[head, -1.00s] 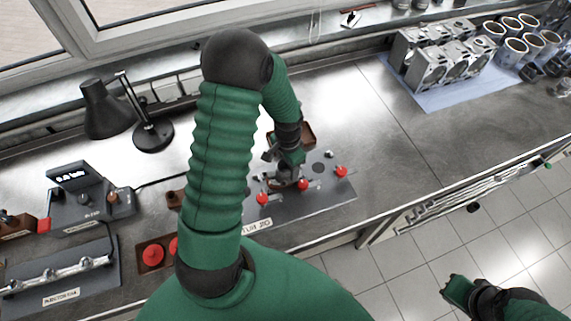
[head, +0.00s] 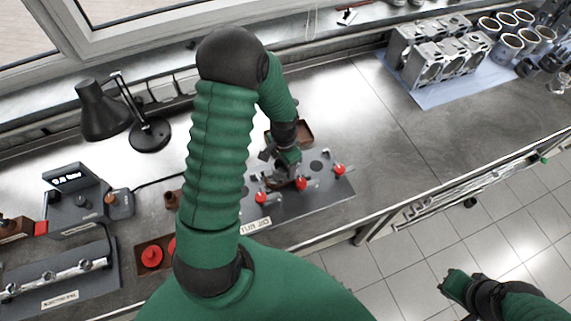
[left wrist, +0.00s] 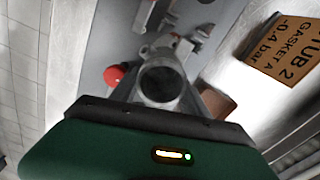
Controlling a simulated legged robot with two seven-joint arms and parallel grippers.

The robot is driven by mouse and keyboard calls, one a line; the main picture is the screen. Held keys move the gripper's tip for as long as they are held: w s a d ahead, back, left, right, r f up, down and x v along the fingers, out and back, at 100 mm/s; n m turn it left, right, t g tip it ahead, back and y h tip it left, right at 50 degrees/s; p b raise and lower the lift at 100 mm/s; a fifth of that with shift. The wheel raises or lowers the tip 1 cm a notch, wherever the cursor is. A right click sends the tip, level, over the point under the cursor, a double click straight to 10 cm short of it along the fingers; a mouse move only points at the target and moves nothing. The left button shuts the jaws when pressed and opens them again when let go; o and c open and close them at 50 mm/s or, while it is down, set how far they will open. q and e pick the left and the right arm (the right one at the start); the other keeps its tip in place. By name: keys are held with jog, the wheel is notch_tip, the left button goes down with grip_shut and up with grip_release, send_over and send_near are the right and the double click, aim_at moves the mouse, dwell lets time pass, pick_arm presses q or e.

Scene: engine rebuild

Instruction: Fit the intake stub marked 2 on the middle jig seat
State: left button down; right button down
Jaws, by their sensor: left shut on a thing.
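My left gripper (head: 284,182) is shut on the intake stub, low over the middle of the grey stub jig (head: 325,194). In the left wrist view the stub (left wrist: 160,80) is a grey metal tube with a dark round bore, held in front of the gripper (left wrist: 160,108). The jig carries red knobs, one of them the middle knob (head: 301,183). A dark round spot (head: 316,166) shows on the plate right of the gripper. My gripper hides the place under the stub, so I cannot tell whether it touches the seat. My right gripper (head: 455,287) hangs at lower right, away from the bench.
A brown card (left wrist: 285,48) reads "STUB 2, GASKET A, -0.4 bar". A brown tray (head: 304,131) lies behind the jig. A black lamp (head: 103,110) and a gauge box (head: 75,200) stand left. Engine parts rest on a blue mat (head: 432,101). The bench right of the jig is clear.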

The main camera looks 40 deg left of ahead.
pick_arm(q)
jog(key=shift+a, duration=0.1)
pick_arm(e)
jog(key=shift+a, duration=0.1)
pick_arm(q)
jog(key=shift+a+f, duration=0.25)
jog(key=shift+a, duration=0.05)
pick_arm(e)
jog(key=shift+a, duration=0.3)
pick_arm(q)
jog(key=shift+d+f+b, duration=0.1)
jog(key=shift+f+b, duration=0.2)
jog(key=shift+f, duration=0.05)
pick_arm(e)
jog(key=shift+d+f, duration=0.3)
pick_arm(q)
jog(key=shift+a+f, duration=0.2)
jog(key=shift+a, duration=0.05)
pick_arm(e)
jog(key=shift+a, duration=0.2)
pick_arm(q)
jog(key=shift+s+d+r, duration=0.1)
jog(key=shift+d+r, duration=0.05)
jog(key=shift+r, duration=0.05)
pick_arm(e)
jog(key=shift+d+r, duration=0.1)
jog(key=shift+r, duration=0.15)
pick_arm(q)
jog(key=shift+f, duration=0.25)
